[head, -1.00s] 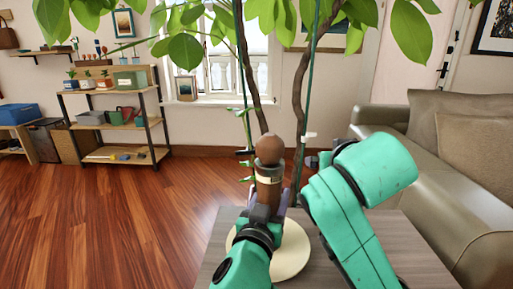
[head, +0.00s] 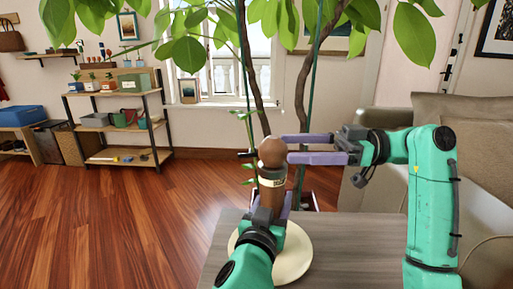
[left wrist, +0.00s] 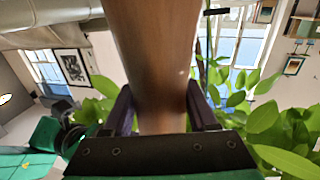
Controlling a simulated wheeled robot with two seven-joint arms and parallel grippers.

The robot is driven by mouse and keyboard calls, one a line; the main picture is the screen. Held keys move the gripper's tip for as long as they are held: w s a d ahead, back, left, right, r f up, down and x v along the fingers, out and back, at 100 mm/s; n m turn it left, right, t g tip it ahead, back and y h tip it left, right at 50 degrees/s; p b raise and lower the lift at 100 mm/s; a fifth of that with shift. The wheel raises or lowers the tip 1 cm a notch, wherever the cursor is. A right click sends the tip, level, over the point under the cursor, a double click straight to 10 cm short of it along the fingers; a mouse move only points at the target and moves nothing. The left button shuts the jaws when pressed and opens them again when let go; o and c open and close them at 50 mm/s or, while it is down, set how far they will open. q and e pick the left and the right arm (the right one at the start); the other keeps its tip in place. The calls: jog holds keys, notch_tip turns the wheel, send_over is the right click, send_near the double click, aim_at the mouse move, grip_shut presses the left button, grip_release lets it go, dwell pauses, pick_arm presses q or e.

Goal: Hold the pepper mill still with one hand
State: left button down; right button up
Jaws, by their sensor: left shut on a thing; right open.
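The pepper mill (head: 272,190) is brown, with a round knob on top and a pale label band. It stands roughly upright over a cream round plate (head: 297,255) on a grey wooden table; its base is hidden by my left arm. My left gripper (head: 271,205) is shut on the mill's body from the near side. In the left wrist view the brown body (left wrist: 150,60) fills the space between its purple fingers (left wrist: 162,108). My right gripper (head: 287,148) is open, its two purple fingers level, with the tips at the right side of the knob.
The grey table (head: 345,235) has bare room to the right of the plate. A leafy plant with thin trunks (head: 304,90) stands just behind the mill. A beige sofa (head: 465,120) is at the right. A shelf rack (head: 110,115) stands far left across open wooden floor.

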aim_at(261, 144)
jog(key=a, duration=0.8)
jog(key=shift+s, duration=0.35)
jog(key=c, duration=1.4)
jog(key=shift+w+f+m+t, duration=0.1)
jog(key=shift+m+t, duration=0.3)
jog(key=shift+t, duration=0.2)
jog(key=m+t+h, duration=0.1)
jog(key=m+t, duration=0.2)
jog(key=t, duration=0.1)
jog(key=w+m+t+h, duration=0.1)
jog(key=m+t+h, duration=0.1)
jog(key=t, duration=0.3)
jog(key=w+m+t+h, duration=0.1)
jog(key=m+t+h, duration=0.1)
jog(key=m+t, duration=0.2)
jog(key=shift+w+d, duration=0.1)
jog(key=shift+d, duration=0.25)
jog(key=shift+w+d+m+t+h, duration=0.1)
jog(key=shift+d+m+t+h, duration=0.05)
jog(key=shift+m+t+h, duration=0.6)
jog(key=shift+w+d+m+t+h, duration=0.15)
jog(key=shift+m+t+h, duration=0.35)
jog(key=shift+h, duration=0.35)
jog(key=shift+m+h, duration=0.25)
jog(key=shift+h, duration=0.05)
